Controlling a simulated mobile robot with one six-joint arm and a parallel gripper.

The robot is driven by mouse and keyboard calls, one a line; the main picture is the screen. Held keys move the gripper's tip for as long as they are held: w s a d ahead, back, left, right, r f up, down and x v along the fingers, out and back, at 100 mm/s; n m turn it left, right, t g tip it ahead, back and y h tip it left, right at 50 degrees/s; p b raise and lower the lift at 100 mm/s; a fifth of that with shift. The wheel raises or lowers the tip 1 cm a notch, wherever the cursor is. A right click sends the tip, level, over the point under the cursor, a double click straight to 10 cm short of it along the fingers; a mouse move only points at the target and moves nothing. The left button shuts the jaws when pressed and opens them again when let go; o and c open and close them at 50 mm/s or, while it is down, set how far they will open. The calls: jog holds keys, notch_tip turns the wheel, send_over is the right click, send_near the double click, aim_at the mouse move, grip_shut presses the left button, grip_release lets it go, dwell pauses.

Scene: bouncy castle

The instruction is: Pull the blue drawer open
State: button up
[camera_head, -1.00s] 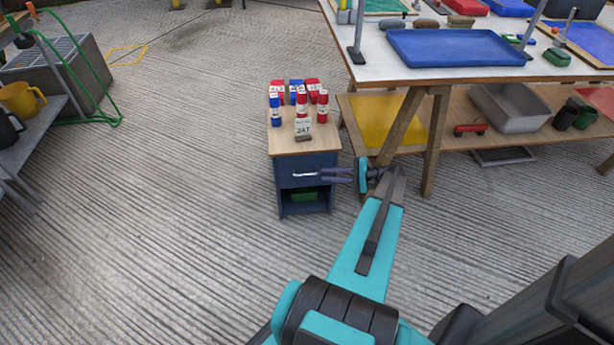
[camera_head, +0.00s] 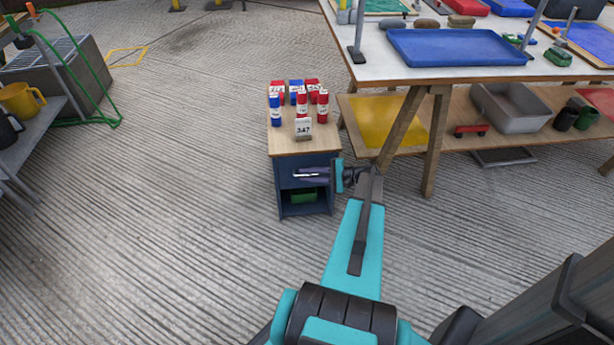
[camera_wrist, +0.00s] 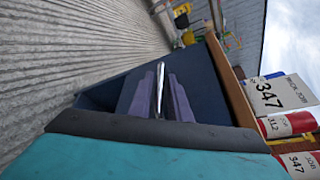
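The blue drawer (camera_head: 285,183) is the upper front of a small dark-blue cabinet with a wooden top (camera_head: 290,142). It looks shut. Its silver handle (camera_head: 301,175) is a thin bar, seen end-on and clearer in the wrist view (camera_wrist: 160,88). My gripper (camera_head: 308,174) is at the drawer front, coming from the right. In the wrist view its two purple fingers (camera_wrist: 158,84) lie on either side of the handle, with narrow gaps showing beside the bar. The gripper looks open around the handle; contact cannot be made out. The fingers partly cover the handle in the head view.
Several red and blue cans (camera_head: 297,90) and a card reading 347 (camera_head: 303,127) stand on the cabinet top. An open compartment below the drawer holds a green item (camera_head: 303,196). A workbench (camera_head: 430,72) stands close on the right. The floor in front and left is clear.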

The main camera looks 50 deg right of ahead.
jog(key=shift+c, duration=0.4)
grip_shut()
jog(key=shift+a, duration=0.2)
jog(key=shift+s, duration=0.1)
